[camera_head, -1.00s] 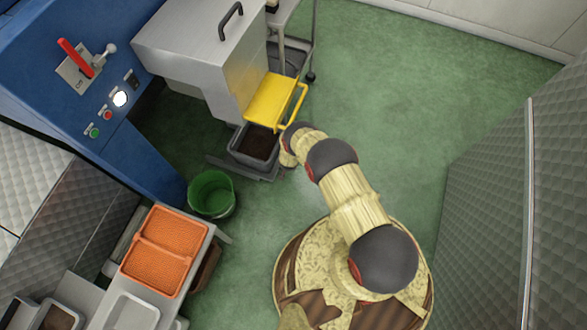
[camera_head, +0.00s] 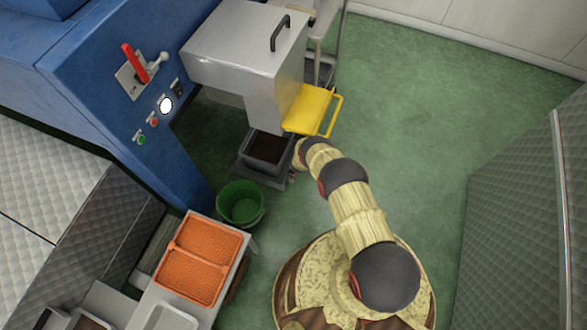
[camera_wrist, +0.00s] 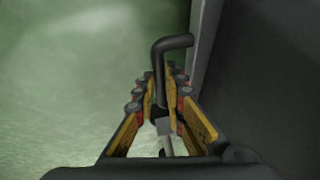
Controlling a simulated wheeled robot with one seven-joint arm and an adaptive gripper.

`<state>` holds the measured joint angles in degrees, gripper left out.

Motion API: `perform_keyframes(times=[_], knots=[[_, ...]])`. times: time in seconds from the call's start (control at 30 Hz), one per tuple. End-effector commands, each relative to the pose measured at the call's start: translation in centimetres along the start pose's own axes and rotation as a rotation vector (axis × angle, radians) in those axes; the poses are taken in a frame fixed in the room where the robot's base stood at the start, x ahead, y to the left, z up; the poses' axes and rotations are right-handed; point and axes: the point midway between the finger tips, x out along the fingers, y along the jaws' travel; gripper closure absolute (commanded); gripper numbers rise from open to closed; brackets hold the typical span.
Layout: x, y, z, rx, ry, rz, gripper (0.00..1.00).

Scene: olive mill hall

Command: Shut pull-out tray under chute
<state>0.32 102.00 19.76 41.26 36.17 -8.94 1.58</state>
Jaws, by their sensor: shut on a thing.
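The pull-out tray (camera_head: 266,149) is a grey bin with dark contents, low under the steel chute housing (camera_head: 245,60). It stands on a grey floor frame, and its upper edge is partly covered by the housing. My gripper (camera_head: 297,165) is at the tray's right side, small and mostly hidden by my arm. In the wrist view my gripper (camera_wrist: 162,90) is shut on a bent black handle (camera_wrist: 173,44). The tray's grey wall (camera_wrist: 202,45) stands just right of the fingers.
A yellow flap (camera_head: 308,108) with a rail sticks out above and right of the tray. A green bucket (camera_head: 241,203) stands to the left, near a bench with orange crates (camera_head: 200,262). A blue machine (camera_head: 130,110) is at left. Green floor is free to the right.

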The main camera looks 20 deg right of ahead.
Motion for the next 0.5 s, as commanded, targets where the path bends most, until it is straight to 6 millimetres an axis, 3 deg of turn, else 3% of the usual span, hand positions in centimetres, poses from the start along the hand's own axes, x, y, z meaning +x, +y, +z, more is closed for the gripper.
perform_keyframes(times=[0.3,0.33,0.5], knots=[[-0.15,-0.67,-0.35,-0.004,0.002,-0.007,1.00],[-0.16,-0.69,-0.34,-0.004,0.002,-0.007,0.87],[-0.13,-0.62,-0.29,-0.004,0.002,-0.007,0.77]])
